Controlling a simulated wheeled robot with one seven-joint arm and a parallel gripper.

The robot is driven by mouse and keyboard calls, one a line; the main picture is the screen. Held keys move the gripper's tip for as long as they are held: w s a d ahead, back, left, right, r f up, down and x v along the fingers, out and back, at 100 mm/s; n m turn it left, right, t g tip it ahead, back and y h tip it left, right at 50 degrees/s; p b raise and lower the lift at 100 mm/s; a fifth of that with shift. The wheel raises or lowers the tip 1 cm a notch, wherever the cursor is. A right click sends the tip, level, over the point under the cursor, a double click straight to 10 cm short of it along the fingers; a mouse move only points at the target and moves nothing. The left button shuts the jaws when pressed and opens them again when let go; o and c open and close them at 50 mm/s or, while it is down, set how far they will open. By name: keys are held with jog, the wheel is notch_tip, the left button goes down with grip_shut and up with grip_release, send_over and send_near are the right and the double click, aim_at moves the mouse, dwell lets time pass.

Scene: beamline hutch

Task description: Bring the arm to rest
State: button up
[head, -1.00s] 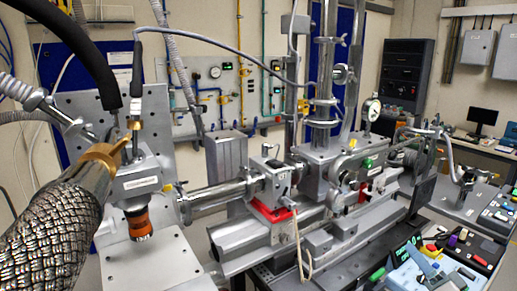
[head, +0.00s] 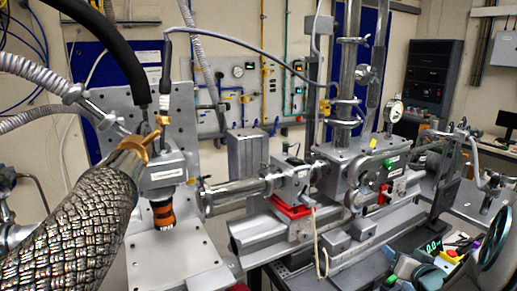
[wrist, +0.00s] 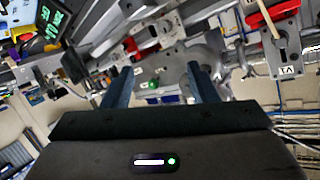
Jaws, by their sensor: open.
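My gripper (wrist: 157,80) shows in the wrist view with its two blue-grey fingers spread apart. Nothing is held between them. Behind the gap is grey metal beamline hardware with a small green light or button, apparently some way off. I cannot pick out my gripper in the head view. A dark round disc-like part (head: 494,238) stands at that view's lower right edge, and I cannot tell what it is.
In the head view, the beamline rail (head: 250,236) carries a red-based block (head: 294,190) and a gauge (head: 393,113). A braided hose (head: 75,235) and an orange-banded cylinder (head: 163,212) are at left. Coloured small items crowd the lower right.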

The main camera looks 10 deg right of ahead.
jog(key=s+a+r+n+g, duration=0.1)
jog(key=s+a+n+g, duration=0.1)
jog(key=s+a, duration=0.3)
jog(key=s+a+r+n+g+y, duration=0.1)
jog(key=s+a+g, duration=0.4)
jog(key=a, duration=0.8)
jog(key=s+a+r+n+g, duration=0.1)
jog(key=s+a+n+g, duration=0.1)
jog(key=s+a, duration=0.4)
jog(key=a+g, duration=0.1)
jog(key=a, duration=0.2)
jog(key=shift+s+n+g+y, duration=0.3)
jog(key=shift+s+y, duration=0.05)
jog(key=shift+y, duration=0.05)
